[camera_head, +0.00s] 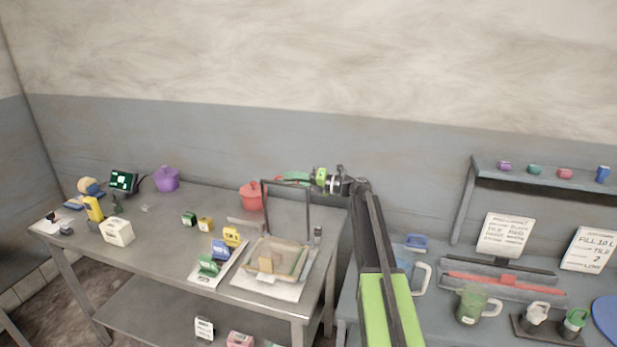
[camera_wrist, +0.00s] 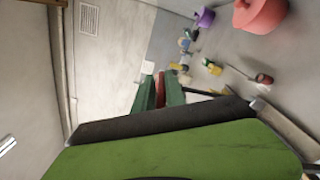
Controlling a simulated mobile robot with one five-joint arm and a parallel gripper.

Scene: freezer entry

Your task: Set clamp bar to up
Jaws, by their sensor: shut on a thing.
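The clamp bar (camera_head: 308,212) is a dark frame standing upright at the back of a shallow clear-sided tray (camera_head: 248,258) on the left table. My gripper (camera_head: 284,178) is at the top of the frame. Its green fingers are shut on the clamp bar; a small red piece shows between them in the wrist view (camera_wrist: 160,90). A dark rod runs from the fingers to the right there. The exact grip is small and partly hidden by my own arm.
A red pot (camera_head: 251,196) stands just left of the frame, a purple pot (camera_head: 167,179) farther left. Small coloured boxes (camera_head: 221,249) lie in front. A right bench holds a green mug (camera_head: 474,306), under a shelf (camera_head: 545,181). The table's middle left has free room.

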